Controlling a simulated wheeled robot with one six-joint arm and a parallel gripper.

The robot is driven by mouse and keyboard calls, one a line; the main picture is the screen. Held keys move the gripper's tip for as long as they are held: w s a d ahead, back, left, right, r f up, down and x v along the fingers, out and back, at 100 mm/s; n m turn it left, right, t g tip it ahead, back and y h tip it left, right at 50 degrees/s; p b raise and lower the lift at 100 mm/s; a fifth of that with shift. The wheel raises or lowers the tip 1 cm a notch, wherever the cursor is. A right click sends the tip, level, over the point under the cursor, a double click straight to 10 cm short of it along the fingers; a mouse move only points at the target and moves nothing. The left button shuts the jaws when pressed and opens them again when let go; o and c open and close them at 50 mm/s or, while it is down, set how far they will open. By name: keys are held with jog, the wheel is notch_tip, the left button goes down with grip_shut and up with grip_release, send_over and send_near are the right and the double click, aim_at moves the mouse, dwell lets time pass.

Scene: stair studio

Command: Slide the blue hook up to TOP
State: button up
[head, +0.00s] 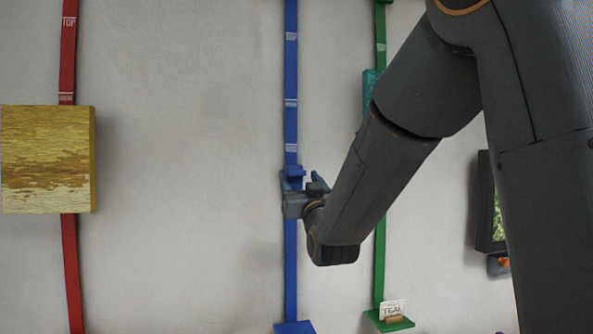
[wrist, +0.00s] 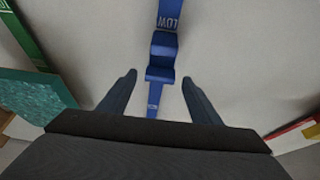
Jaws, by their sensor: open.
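The blue hook (head: 296,172) sits on the blue rail (head: 291,60) on the wall, just below the lowest white mark. In the wrist view the hook (wrist: 162,58) shows as a stepped blue block beside the upside-down word LOW on the rail (wrist: 172,8). My gripper (head: 291,186) is at the hook, partly hiding its lower part in the head view. In the wrist view its two fingers (wrist: 159,80) are open, one on each side of the hook's near end, with a gap on both sides. The rail's top mark (head: 291,36) is high above the hook.
A red rail (head: 69,60) with a yellow-brown panel (head: 48,160) is at left. A green rail (head: 380,240) with a teal piece (head: 369,88) and a card (head: 392,309) on a small shelf is at right. A dark frame (head: 486,200) hangs further right.

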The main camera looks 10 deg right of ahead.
aim_at(298, 174)
jog(key=shift+p+x, duration=0.65)
jog(key=shift+x, duration=1.45)
jog(key=shift+c, duration=0.2)
